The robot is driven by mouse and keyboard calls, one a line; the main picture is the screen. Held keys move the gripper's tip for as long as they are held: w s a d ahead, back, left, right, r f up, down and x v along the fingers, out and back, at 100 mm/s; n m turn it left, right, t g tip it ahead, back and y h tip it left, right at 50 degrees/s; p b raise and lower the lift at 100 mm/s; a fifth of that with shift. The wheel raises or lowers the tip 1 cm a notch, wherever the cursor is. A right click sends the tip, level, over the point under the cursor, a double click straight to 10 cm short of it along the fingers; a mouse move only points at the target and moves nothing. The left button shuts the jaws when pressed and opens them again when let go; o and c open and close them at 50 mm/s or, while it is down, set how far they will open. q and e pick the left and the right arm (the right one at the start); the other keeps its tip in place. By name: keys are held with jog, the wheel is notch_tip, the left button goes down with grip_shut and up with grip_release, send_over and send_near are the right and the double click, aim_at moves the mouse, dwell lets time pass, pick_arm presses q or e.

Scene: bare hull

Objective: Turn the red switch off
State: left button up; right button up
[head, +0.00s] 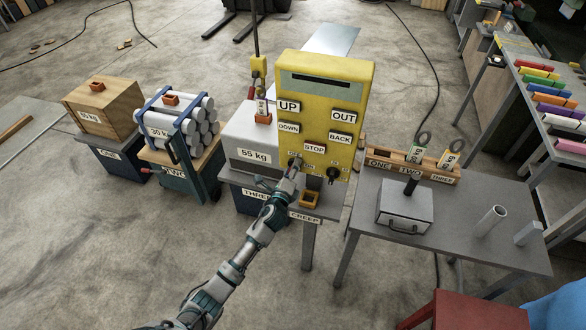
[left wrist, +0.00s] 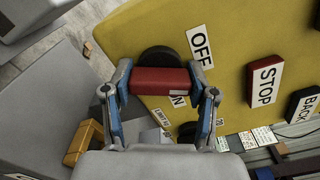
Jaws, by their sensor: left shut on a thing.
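The red switch (left wrist: 160,80) shows in the left wrist view as a short red bar on a round black base (left wrist: 158,58). An OFF label (left wrist: 200,46) is beside it at the upper right, and a partly hidden ON label (left wrist: 179,101) is at the lower right. My left gripper (head: 292,168) reaches the lower left of the panel. In the left wrist view its blue fingers (left wrist: 162,84) are shut on the red bar's two ends. My right gripper is out of view.
A second black knob (head: 332,174) sits right of the switch. The red STOP button (head: 314,148) is above. A 55 kg grey box (head: 250,140) stands left. A grey table (head: 460,220) stands right.

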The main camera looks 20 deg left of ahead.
pick_arm(q)
jog(key=n, duration=0.5)
jog(key=shift+f, duration=0.3)
dwell(0.4)
jog(key=o, duration=1.2)
jog(key=shift+c, duration=0.2)
jog(key=shift+r, duration=0.1)
jog(key=shift+s+a, duration=0.1)
jog(key=shift+s, duration=0.1)
jog(key=s, duration=1.1)
jog(key=shift+s+a, duration=0.15)
jog(key=shift+s, duration=0.1)
